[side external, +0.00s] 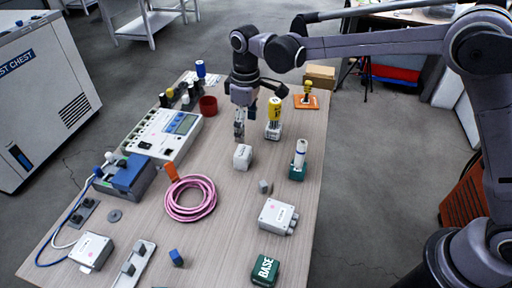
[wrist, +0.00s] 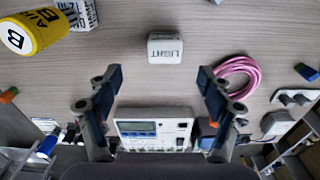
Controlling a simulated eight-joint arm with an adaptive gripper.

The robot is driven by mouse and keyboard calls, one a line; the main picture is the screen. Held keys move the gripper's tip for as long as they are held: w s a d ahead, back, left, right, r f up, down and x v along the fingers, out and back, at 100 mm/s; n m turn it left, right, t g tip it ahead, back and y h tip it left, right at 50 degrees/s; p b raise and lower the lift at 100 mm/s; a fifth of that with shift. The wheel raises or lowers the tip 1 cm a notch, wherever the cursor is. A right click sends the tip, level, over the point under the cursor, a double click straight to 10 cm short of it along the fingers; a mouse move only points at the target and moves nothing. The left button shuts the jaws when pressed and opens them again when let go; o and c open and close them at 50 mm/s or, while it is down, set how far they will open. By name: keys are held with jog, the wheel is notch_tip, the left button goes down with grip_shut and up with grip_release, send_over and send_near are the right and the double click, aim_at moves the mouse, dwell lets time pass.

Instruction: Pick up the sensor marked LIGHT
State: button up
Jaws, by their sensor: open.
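The sensor marked LIGHT is a small white block (side external: 242,158) standing on the table near its middle. In the wrist view the LIGHT block (wrist: 165,48) lies ahead of my gripper, its dark lettering readable, slightly right of centre. My gripper (side external: 239,138) is just above and behind the block in the side view. In the wrist view my gripper (wrist: 160,85) has its two fingers wide apart with nothing between them. The block appears beyond the fingertips, not between them.
A yellow cylinder marked B (side external: 274,108) stands on a white lettered base close by at right. A pink cable coil (side external: 190,198) and a meter box (side external: 165,133) lie to the left. A small grey cube (side external: 263,186) and a green-based white cylinder (side external: 299,155) stand nearby.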

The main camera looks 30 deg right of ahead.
aim_at(242, 151)
jog(key=shift+w+a+f, duration=0.2)
jog(key=shift+a+f, duration=0.25)
jog(key=shift+f, duration=0.2)
jog(key=f, duration=1)
jog(key=shift+a+f, duration=0.2)
jog(key=shift+f, duration=0.1)
jog(key=c, duration=1.3)
